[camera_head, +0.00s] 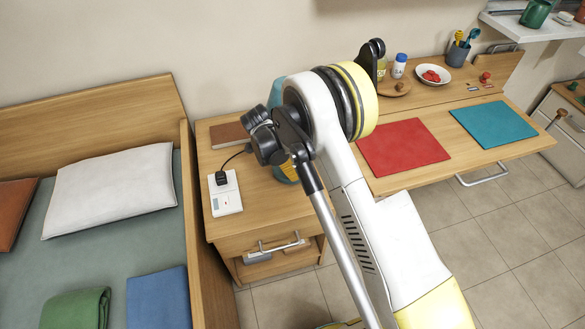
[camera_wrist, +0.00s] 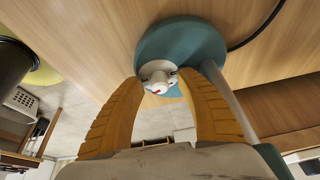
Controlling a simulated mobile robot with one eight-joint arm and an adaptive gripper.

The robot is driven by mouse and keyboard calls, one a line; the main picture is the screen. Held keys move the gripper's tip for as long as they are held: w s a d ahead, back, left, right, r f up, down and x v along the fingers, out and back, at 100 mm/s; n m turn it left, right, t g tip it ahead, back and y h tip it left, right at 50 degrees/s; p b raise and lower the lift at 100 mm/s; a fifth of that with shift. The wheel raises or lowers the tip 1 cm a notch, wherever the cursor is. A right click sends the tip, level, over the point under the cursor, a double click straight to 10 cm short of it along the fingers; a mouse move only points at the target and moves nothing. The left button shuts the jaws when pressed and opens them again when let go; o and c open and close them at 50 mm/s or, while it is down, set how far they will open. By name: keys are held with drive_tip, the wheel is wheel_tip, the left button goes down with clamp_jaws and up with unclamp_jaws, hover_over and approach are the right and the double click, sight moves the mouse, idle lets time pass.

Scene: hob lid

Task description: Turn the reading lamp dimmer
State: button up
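In the wrist view, the reading lamp's round teal base (camera_wrist: 180,43) stands on a wooden top, with a pale post rising from it. A small white dimmer knob (camera_wrist: 158,77) with a red mark is on its side. My gripper's (camera_wrist: 161,76) two orange fingers are on either side of the knob, tips very close to its edges. Contact is not clear. In the head view, my arm covers most of the lamp; a bit of teal (camera_head: 286,171) shows beside it above the bedside cabinet.
A white socket plate (camera_head: 227,201) with a black plug and cable lies on the cabinet top (camera_head: 232,229), near a brown book (camera_head: 229,134). A bed (camera_head: 110,240) is at left. A desk with red (camera_head: 403,147) and teal (camera_head: 493,124) mats is at right.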

drive_tip(key=v, duration=0.3)
drive_tip(key=shift+a+r, duration=0.1)
drive_tip(key=shift+a, duration=0.1)
drive_tip(key=s+a, duration=0.1)
drive_tip(key=a, duration=0.2)
drive_tip(key=s+a, duration=0.1)
drive_tip(key=a, duration=0.7)
drive_tip(key=shift+s+a, duration=0.2)
drive_tip(key=shift+s, duration=0.2)
